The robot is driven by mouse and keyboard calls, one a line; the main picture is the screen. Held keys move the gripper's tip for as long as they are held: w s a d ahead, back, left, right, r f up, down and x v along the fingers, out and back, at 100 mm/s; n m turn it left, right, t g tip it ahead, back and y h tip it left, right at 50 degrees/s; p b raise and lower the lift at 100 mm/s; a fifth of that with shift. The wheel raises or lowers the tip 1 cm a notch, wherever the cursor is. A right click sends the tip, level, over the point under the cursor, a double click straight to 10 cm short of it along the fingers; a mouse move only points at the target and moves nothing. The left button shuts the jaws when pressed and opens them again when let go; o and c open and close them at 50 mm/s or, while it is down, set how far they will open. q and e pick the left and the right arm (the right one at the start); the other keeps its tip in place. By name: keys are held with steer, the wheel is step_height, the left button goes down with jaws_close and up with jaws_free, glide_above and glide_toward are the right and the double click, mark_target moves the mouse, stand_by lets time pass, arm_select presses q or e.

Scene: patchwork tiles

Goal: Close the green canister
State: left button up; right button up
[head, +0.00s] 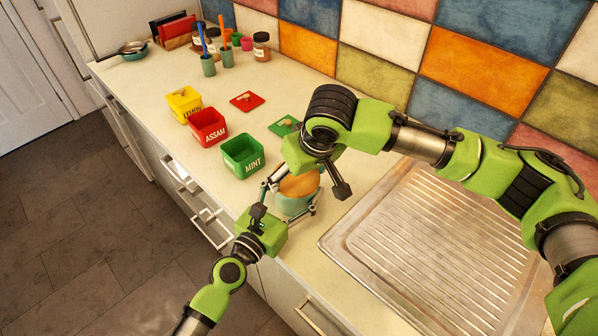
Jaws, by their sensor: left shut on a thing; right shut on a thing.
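The green MINT canister (243,155) stands open on the counter, upright, its dark inside showing. The green lid (284,126) with a pale knob lies on the counter behind it, partly hidden by my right arm. My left gripper (288,208) is shut on a teal pot (292,208) right of the canister. My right gripper (309,186) is over the pot at its brown round top (299,184). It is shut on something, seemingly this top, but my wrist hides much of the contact. Neither gripper touches the green canister or its lid.
The red ASSAM canister (208,127) stands open, with the red lid (246,101) behind it. Teal cups (208,67) with utensils and jars (262,47) stand at the back. A metal drainboard (430,245) lies right.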

steer(key=o, duration=1.2)
steer(key=v, duration=1.2)
arm_select(q)
steer(key=o, duration=1.7)
arm_select(e)
steer(key=shift+f, duration=0.1)
arm_select(q)
steer(key=v, duration=1.2)
